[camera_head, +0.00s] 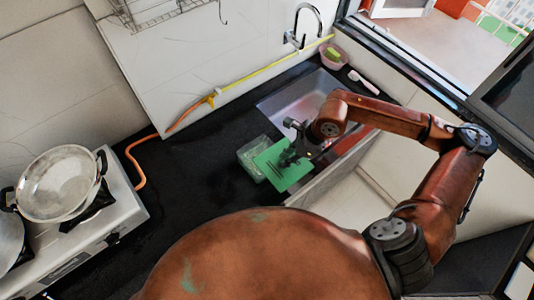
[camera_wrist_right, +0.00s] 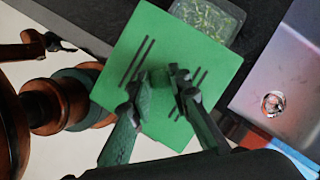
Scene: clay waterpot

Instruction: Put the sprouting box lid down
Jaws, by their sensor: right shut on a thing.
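The sprouting box lid is a flat green square with dark slots (camera_head: 283,172). It also fills the middle of the right wrist view (camera_wrist_right: 150,30). My right gripper (camera_head: 291,157) is shut on the lid near its middle, and its fingers (camera_wrist_right: 158,82) cover part of the slots. The clear sprouting box (camera_head: 250,151) stands on the dark counter, partly hidden behind the lid. Its sprouts show at the top of the right wrist view (camera_wrist_right: 208,16). Whether the lid touches the box or counter, I cannot tell. My left gripper is not in view.
A metal sink (camera_head: 285,101) lies right of the box, with a tap (camera_head: 306,20) behind. A pink bowl (camera_head: 333,58) and white brush (camera_head: 363,82) sit past the sink. A pan (camera_head: 60,183) is on the stove at left. The counter between is clear except an orange hose (camera_head: 137,165).

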